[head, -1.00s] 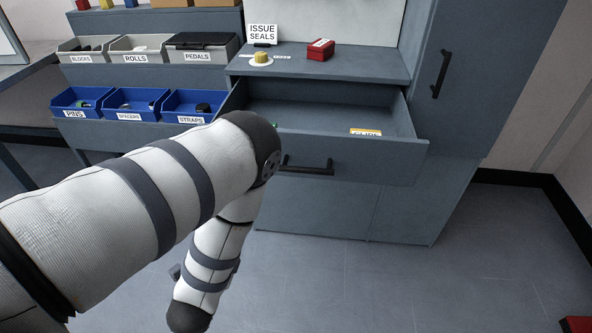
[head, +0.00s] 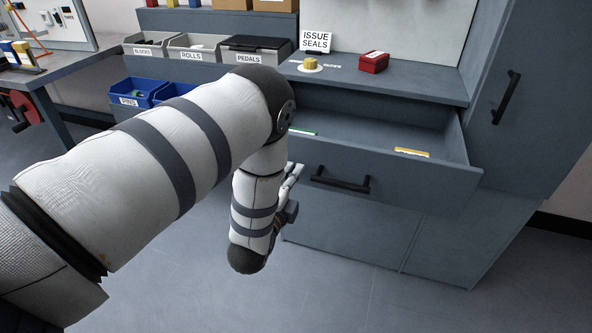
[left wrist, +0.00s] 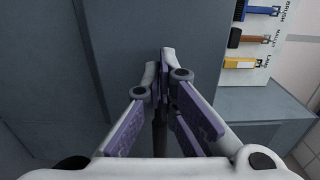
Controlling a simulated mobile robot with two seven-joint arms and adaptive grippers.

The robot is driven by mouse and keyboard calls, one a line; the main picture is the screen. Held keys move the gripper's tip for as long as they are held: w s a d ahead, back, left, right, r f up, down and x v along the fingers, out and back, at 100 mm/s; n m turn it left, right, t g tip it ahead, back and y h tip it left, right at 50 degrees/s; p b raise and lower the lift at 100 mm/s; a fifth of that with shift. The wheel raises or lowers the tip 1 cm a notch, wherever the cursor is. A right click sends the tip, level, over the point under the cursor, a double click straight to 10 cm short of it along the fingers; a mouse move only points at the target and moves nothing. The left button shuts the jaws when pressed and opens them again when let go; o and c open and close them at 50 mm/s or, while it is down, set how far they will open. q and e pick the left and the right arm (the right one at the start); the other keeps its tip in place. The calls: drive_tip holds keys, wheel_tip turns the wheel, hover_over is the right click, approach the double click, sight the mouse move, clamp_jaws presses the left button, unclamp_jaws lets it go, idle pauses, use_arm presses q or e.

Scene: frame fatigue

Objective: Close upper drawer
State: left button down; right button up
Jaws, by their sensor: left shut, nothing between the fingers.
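The upper drawer (head: 420,185) is grey-blue and stands pulled open below the counter, its inside showing. Its dark bar handle (head: 340,180) is on the drawer front. My left gripper (head: 294,172) is at the left end of the drawer front, left of the handle; whether it touches the front cannot be told. In the left wrist view its fingers (left wrist: 165,68) are together with nothing seen held, before a grey panel. My left arm hides the drawer's left side. My right gripper is not in view.
A red box (head: 374,62) and an ISSUE SEALS sign (head: 315,40) stand on the counter (head: 425,82). Blue bins (head: 140,92) are at left. The floor in front is clear.

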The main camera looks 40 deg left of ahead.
use_arm(q)
drive_tip(key=shift+w+a, duration=0.2)
drive_tip(key=shift+w, duration=0.5)
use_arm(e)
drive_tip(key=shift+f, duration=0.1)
use_arm(q)
drive_tip(key=shift+w, duration=0.1)
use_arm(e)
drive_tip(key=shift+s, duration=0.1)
